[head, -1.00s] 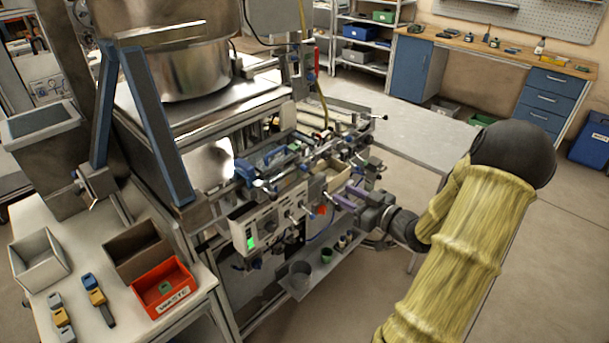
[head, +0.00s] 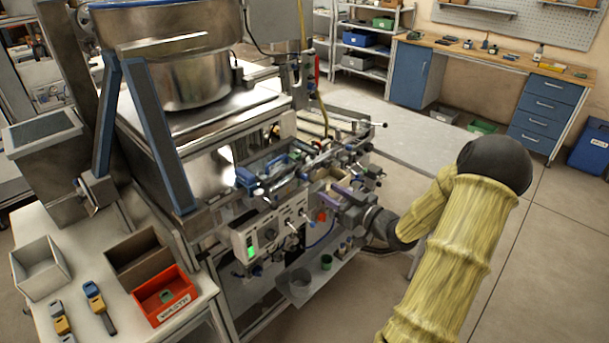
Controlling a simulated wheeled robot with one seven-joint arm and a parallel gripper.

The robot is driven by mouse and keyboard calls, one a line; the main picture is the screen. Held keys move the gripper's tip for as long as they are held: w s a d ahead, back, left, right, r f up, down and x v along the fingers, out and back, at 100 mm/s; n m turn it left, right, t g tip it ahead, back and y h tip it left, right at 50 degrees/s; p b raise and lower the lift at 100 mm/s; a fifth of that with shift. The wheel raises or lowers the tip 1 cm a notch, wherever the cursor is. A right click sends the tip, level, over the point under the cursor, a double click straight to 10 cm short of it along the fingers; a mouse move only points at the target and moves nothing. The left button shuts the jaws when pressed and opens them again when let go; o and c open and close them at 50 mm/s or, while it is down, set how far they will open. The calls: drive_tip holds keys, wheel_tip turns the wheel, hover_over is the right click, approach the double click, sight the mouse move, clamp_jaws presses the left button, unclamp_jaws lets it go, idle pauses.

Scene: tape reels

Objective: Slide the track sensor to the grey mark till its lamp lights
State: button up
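My gripper (head: 331,190) reaches from the right into the front of the machine, at the rail assembly (head: 300,165) with its clamps and knobs. Its purple fingers point left, close to a beige box-like part and a small red part (head: 322,216). Whether the fingers are apart or touch anything is too small to tell. I cannot pick out the track sensor, its lamp or the grey mark among the crowded parts. A green lit display (head: 251,252) shows on the white control panel (head: 268,240) left of my gripper.
A large steel drum (head: 190,75) stands on the machine above the rails. A shelf with small cups (head: 326,262) sits below my gripper. A red waste bin (head: 166,296) and a brown bin (head: 135,258) stand on the left table.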

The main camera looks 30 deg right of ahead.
sight(307, 179)
drive_tip(key=p+x, duration=0.2)
drive_tip(key=x, duration=0.8)
drive_tip(key=shift+w+a+p, duration=0.15)
drive_tip(key=shift+w+p, duration=0.2)
clamp_jaws()
